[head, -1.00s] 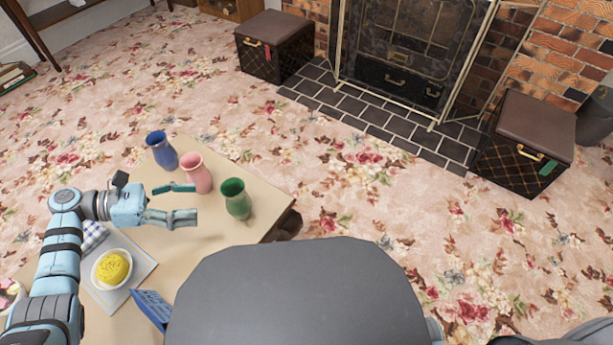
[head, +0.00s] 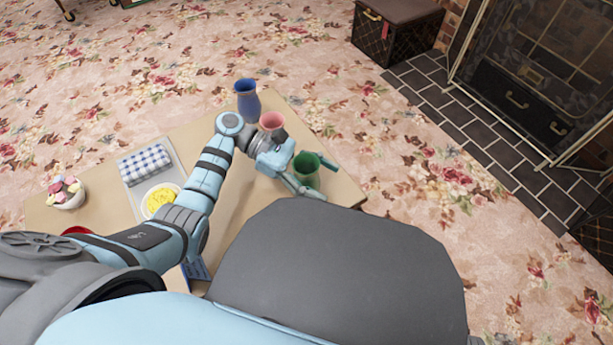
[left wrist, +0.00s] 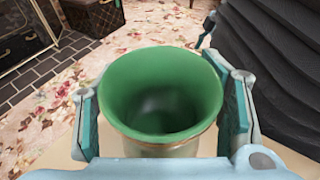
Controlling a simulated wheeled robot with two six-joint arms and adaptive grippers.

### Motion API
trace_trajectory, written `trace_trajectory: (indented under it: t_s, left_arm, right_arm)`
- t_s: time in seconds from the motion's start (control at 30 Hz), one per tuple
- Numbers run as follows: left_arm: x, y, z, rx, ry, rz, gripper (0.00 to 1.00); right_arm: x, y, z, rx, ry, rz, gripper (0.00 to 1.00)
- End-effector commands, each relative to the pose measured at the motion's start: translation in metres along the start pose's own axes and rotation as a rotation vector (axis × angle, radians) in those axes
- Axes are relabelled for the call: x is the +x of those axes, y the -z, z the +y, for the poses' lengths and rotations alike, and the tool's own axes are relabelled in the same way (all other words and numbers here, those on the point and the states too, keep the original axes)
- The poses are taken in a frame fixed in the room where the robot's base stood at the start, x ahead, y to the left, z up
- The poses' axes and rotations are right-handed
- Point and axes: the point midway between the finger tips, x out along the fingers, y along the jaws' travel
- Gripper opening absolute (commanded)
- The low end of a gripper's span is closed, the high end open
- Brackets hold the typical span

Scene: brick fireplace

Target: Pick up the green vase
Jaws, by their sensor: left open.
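The green vase (head: 306,169) stands upright near the right end of the table (head: 337,186). In the left wrist view the green vase (left wrist: 160,95) fills the middle, its wide mouth facing the camera. My left gripper (head: 318,176) is open, with one finger on each side of the vase. In the left wrist view the fingers of my left gripper (left wrist: 165,115) flank the vase, with a narrow gap seen on the right side; contact on the left is unclear. The lower part of the vase is hidden.
A pink vase (head: 272,122) and a blue vase (head: 247,100) stand behind my left wrist. A tray (head: 137,201) with a checked cloth (head: 145,165) and a yellow-filled bowl (head: 161,201) lies left. A bowl of colourful pieces (head: 67,193) stands at the far left.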

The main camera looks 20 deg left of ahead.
Motion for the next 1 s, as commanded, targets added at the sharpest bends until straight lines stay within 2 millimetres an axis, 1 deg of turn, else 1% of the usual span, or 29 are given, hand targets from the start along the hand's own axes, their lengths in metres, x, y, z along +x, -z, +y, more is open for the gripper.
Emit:
trace_trajectory:
  t_s: [0.03,0.27,0.3,0.4,0.83,0.93,1.0]
  left_arm:
    - [-0.0002,-0.0001,0.0000,0.000,0.000,0.000,0.63]
    - [-0.0006,0.0000,0.0000,-0.001,0.000,0.000,0.26]
    - [-0.0006,0.0001,0.0000,-0.001,0.000,0.000,0.20]
    - [-0.0007,0.0001,0.0000,-0.001,0.000,0.000,0.06]
    - [-0.0009,-0.0001,0.0001,-0.001,0.000,0.000,0.04]
    - [-0.0018,-0.0030,0.0001,-0.001,0.000,0.000,0.04]
    - [-0.0035,-0.0081,0.0002,-0.001,0.000,0.001,0.04]
  right_arm:
    - [-0.0001,0.0000,0.0001,0.000,0.000,0.000,0.76]
    - [0.0001,-0.0001,0.0001,0.000,0.000,0.000,0.76]
    - [0.0001,-0.0001,0.0001,0.000,0.000,0.000,0.76]
    - [0.0002,-0.0003,0.0001,0.000,0.000,-0.001,0.76]
    - [0.0002,-0.0003,0.0001,0.000,0.000,-0.001,0.76]
    - [-0.0011,0.0013,0.0002,0.001,0.000,0.006,0.76]
    - [0.0060,-0.0007,0.0004,0.007,0.001,0.006,0.76]
